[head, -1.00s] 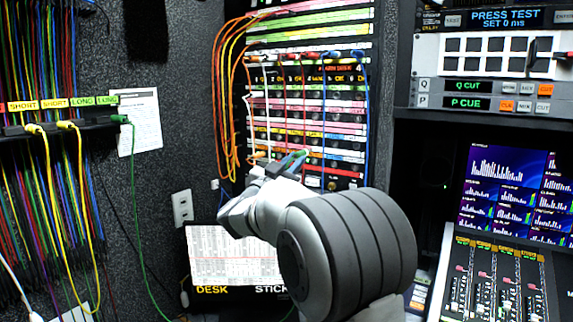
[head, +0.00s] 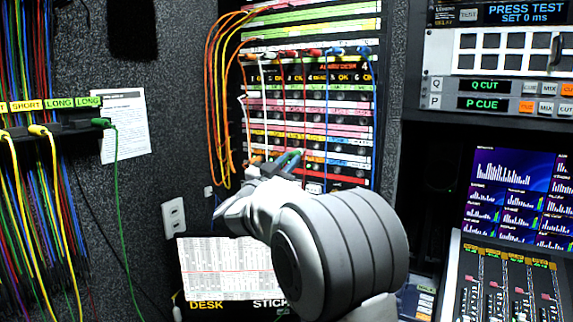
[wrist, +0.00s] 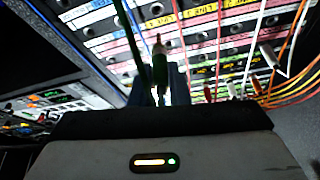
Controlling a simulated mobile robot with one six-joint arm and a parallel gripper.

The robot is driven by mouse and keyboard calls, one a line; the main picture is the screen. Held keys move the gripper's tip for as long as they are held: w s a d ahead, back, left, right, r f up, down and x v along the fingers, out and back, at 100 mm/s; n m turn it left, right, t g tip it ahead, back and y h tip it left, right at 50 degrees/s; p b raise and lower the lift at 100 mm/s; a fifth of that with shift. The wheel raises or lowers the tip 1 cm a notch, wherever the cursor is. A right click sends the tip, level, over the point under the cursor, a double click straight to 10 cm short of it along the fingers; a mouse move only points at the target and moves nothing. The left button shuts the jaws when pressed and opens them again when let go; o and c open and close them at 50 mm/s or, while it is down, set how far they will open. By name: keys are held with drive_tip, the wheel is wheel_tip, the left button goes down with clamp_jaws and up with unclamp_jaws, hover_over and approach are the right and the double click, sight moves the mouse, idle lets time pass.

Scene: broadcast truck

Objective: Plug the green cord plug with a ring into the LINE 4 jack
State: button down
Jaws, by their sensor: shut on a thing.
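My gripper (wrist: 161,88) is shut on a green plug (wrist: 159,68), seen upright between the fingers in the wrist view, its metal tip toward the jack panel. In the head view my gripper (head: 280,164) is in front of the lower part of the jack panel (head: 330,171), partly hidden by my wrist. A dark green cord (wrist: 128,40) also shows beside the plug. Labelled jack rows show behind the plug, some reading LINE, but the LINE 4 jack cannot be told for sure. I cannot tell whether the tip touches the panel.
Orange, white, red and blue cords (head: 222,95) hang across the panel. A rack (head: 60,128) at left holds yellow plugs and another green plug (head: 101,123) with a hanging green cord. A paper sheet (head: 228,268) lies below the panel. A monitor (head: 520,195) and fader desk (head: 505,285) stand at right.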

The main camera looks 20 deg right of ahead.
drive_tip(key=shift+w+d, duration=1.65)
drive_tip(key=shift+d, duration=0.25)
idle(0.8)
drive_tip(key=shift+w+d, duration=0.3)
idle(0.4)
drive_tip(key=shift+w+d, duration=0.2)
drive_tip(key=shift+d, duration=0.1)
drive_tip(key=shift+w+d, duration=0.6)
drive_tip(key=shift+d, duration=0.05)
drive_tip(key=shift+w+d, duration=0.2)
drive_tip(key=shift+d, duration=0.1)
drive_tip(key=c, duration=1.3)
unclamp_jaws()
drive_tip(key=shift+w, duration=0.1)
